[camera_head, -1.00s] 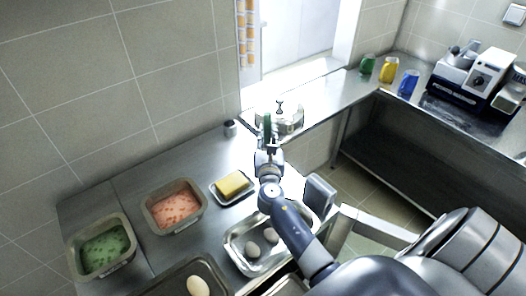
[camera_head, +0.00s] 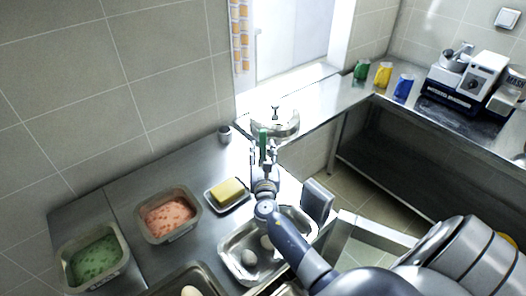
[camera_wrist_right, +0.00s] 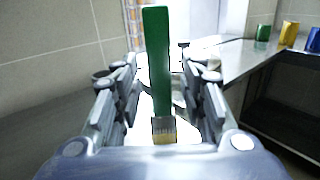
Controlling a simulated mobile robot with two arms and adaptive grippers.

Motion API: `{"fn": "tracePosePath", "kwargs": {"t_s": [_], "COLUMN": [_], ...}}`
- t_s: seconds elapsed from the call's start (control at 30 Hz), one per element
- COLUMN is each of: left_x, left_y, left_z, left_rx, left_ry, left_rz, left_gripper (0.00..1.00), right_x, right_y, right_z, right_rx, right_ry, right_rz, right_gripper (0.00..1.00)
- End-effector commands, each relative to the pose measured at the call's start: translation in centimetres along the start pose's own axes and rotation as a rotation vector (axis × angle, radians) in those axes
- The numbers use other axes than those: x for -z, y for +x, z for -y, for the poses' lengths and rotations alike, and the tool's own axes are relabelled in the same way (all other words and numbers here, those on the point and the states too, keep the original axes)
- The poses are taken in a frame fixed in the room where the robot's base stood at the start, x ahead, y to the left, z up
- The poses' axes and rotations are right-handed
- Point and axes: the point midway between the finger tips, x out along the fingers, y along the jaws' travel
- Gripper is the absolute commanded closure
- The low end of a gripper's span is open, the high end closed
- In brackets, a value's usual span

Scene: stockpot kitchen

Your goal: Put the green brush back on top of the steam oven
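The green brush (camera_head: 263,143) is upright in the head view, at the tip of my right gripper (camera_head: 263,158). In the right wrist view the brush (camera_wrist_right: 158,70) stands handle up, with its metal band and yellowish bristles at the bottom. The fingers of my right gripper (camera_wrist_right: 161,95) are spread on either side of it, with bright gaps visible between brush and fingers. What lies under the bristles is hard to tell. I cannot pick out the steam oven. My left gripper is not in view.
A metal lidded pot (camera_head: 284,124) stands behind the brush. On the left counter are a small metal cup (camera_head: 225,134), a yellow block on a dish (camera_head: 228,191), pink (camera_head: 167,216) and green (camera_head: 95,262) food trays, and eggs in a tray (camera_head: 250,257).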

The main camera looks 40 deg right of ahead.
Motion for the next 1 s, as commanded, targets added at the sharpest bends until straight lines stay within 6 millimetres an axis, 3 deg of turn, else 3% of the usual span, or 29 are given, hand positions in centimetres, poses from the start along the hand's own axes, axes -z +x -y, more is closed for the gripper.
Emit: {"fn": "tracePosePath", "kwargs": {"t_s": [0.4,0.8,1.0], "left_x": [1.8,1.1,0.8], "left_y": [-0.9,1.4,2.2], "left_z": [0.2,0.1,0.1], "left_rx": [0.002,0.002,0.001], "left_ry": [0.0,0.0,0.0], "left_rz": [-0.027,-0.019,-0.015], "left_gripper": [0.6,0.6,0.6], "right_x": [-0.9,-0.2,-0.3], "right_y": [-0.1,-7.9,-10.9], "right_z": [0.0,0.0,0.0], "right_rx": [0.0,-0.001,-0.001], "right_ry": [0.0,0.001,0.0], "right_rz": [0.0,-0.002,-0.001], "right_gripper": [0.6,0.6,0.6]}}
